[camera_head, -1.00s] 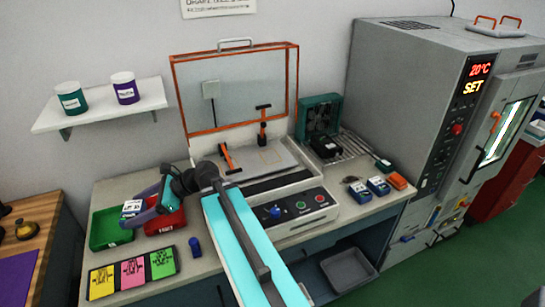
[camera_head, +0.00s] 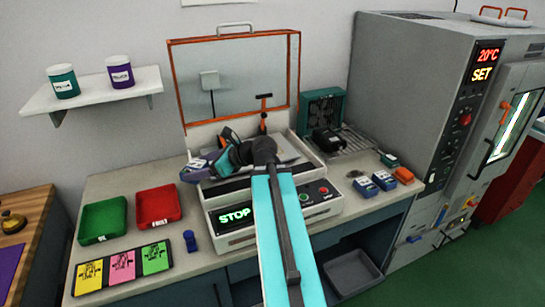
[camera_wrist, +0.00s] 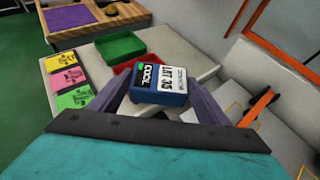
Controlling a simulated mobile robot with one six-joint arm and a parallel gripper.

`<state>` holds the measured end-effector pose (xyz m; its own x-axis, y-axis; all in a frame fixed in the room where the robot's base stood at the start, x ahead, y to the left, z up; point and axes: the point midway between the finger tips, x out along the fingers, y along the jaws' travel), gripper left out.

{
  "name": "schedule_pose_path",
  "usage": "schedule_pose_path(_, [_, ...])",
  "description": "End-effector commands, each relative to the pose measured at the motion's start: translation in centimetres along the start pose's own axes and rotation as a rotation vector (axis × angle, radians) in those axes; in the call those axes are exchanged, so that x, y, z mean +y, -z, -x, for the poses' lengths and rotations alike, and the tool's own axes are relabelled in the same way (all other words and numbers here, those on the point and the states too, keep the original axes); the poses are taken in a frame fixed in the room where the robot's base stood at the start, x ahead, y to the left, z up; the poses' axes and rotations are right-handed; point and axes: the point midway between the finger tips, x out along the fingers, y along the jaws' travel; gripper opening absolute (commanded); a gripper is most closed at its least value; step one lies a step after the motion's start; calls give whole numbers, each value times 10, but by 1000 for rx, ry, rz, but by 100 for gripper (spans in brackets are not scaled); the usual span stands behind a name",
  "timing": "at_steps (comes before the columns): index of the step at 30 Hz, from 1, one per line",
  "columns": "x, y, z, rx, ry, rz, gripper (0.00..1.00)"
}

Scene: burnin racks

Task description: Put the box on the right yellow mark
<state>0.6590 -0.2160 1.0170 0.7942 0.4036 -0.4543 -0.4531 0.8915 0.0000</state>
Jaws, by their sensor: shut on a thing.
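A blue box with a white label reading LOT (camera_wrist: 160,84) is held between the two purple fingers of my gripper (camera_wrist: 160,94) in the wrist view. In the head view my gripper (camera_head: 200,167) is at the left side of the open fixture machine (camera_head: 240,186), above its flat bed. In the head view my arm and gripper cover much of the bed, so the marks are hard to see there.
The raised orange-framed lid (camera_head: 233,80) stands behind the bed, with an orange-handled clamp (camera_head: 264,110) near it. A green tray (camera_head: 103,220) and a red tray (camera_head: 158,206) stand empty at left. A green fan unit (camera_head: 320,112) and several small boxes (camera_head: 384,180) are at right.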

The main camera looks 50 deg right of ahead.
Motion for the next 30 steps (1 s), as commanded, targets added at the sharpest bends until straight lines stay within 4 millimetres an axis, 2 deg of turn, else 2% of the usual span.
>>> schedule_pose_path(1, [-14,12,9,-1,35,-15,43])
schedule_pose_path(6, [-50,30,45,-4,138,-67,43])
schedule_pose_path(15, [-102,62,112,-12,311,-153,43])
schedule_pose_path(22, [-124,78,151,-20,403,-200,43])
schedule_pose_path(30, [-129,80,162,-22,425,-213,43])
